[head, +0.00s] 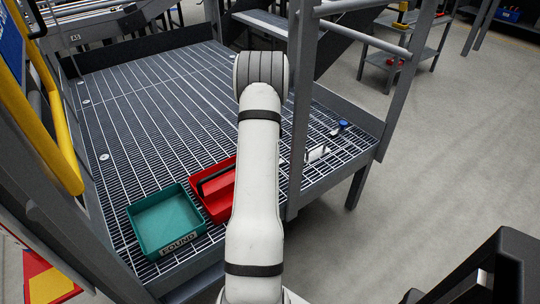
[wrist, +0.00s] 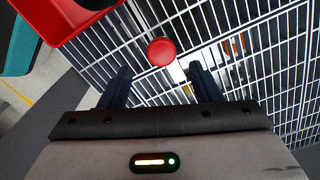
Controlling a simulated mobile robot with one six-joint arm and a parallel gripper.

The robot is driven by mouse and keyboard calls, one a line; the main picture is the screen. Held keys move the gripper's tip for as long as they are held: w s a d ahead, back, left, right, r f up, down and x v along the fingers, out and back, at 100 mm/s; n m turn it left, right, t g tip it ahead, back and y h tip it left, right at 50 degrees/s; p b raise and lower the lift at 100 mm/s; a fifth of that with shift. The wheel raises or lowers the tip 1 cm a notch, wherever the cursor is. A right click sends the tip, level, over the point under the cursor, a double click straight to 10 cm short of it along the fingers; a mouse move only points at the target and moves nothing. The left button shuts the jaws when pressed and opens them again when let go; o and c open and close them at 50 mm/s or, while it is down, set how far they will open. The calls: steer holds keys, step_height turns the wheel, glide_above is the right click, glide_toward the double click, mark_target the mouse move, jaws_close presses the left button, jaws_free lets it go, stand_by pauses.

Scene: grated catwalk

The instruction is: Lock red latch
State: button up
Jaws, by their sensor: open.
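A round red knob (wrist: 161,51) shows in the wrist view, just beyond my fingertips and roughly midway between them. It may be the red latch; its lock state cannot be told. A pale plate-like patch lies beside it, over the grating. My gripper (wrist: 160,77) is open, its two dark fingers apart with nothing visible between them. No contact with the knob shows. In the head view my gripper is hidden, and I cannot make out the red knob there.
On the grated catwalk (head: 150,110) sit a teal tray (head: 151,213) labelled FOUND and a red carrier (head: 219,206) beside it. A grey post (head: 301,110) and rail stand close to my arm. A white item (head: 317,154) and a blue-topped item (head: 343,124) lie right of the post.

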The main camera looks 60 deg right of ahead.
steer(key=shift+r, duration=1.35)
